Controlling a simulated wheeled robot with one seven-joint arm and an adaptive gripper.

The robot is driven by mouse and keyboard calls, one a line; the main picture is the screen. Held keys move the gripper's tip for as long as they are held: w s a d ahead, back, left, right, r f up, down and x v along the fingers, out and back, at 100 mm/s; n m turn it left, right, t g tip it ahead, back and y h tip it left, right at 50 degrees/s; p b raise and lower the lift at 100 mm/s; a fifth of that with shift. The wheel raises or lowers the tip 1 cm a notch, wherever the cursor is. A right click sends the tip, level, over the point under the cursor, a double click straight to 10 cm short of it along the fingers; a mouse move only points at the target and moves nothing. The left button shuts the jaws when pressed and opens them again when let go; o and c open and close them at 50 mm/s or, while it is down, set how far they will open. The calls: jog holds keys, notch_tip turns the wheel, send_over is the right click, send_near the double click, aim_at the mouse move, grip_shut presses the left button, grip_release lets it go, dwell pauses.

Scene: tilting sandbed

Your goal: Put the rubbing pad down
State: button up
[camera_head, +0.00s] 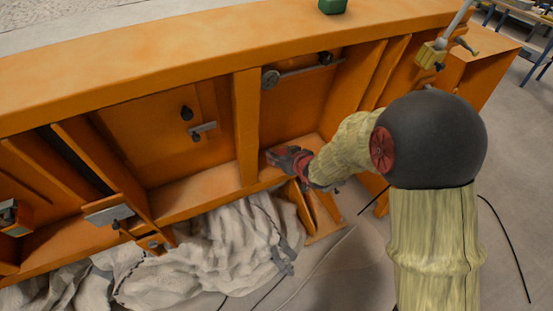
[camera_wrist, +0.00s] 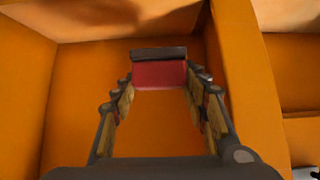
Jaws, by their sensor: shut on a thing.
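The rubbing pad (camera_wrist: 160,73), a red block with a dark strip along its top edge, sits between the fingertips of my gripper (camera_wrist: 158,85) in the wrist view. The fingers are spread to the pad's width and shut on it. In the head view my gripper (camera_head: 280,157) reaches into an open bay of the orange sandbed frame (camera_head: 246,125), just right of an upright rib. The pad is hard to tell apart from the red gripper there. I cannot tell whether the pad touches the orange surface.
A green block (camera_head: 332,6) lies on the top beam. Latches and knobs (camera_head: 187,113) stick out of the orange panels. Crumpled grey-white sheeting (camera_head: 215,255) lies below the frame. An orange rib (camera_wrist: 245,90) stands close to the right of my fingers.

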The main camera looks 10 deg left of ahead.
jog(key=w+f, duration=0.2)
jog(key=w+a+f+b, duration=0.1)
jog(key=w+f, duration=0.1)
jog(key=w+a+f, duration=0.1)
jog(key=w+f, duration=0.1)
jog(key=shift+a+f, duration=0.1)
jog(key=shift+f, duration=0.3)
jog(key=shift+f+b, duration=0.65)
jog(key=shift+f, duration=0.65)
jog(key=shift+f, duration=0.1)
jog(key=shift+f, duration=0.2)
jog(key=o, duration=1.1)
jog(key=shift+s+r, duration=0.1)
jog(key=shift+o, duration=0.2)
jog(key=shift+r, duration=0.1)
jog(key=shift+s+r, duration=0.1)
jog(key=shift+r, duration=0.1)
jog(key=p+v, duration=0.1)
jog(key=v, duration=1)
jog(key=shift+s+d+p, duration=0.2)
jog(key=shift+s+p, duration=0.1)
jog(key=shift+p, duration=0.1)
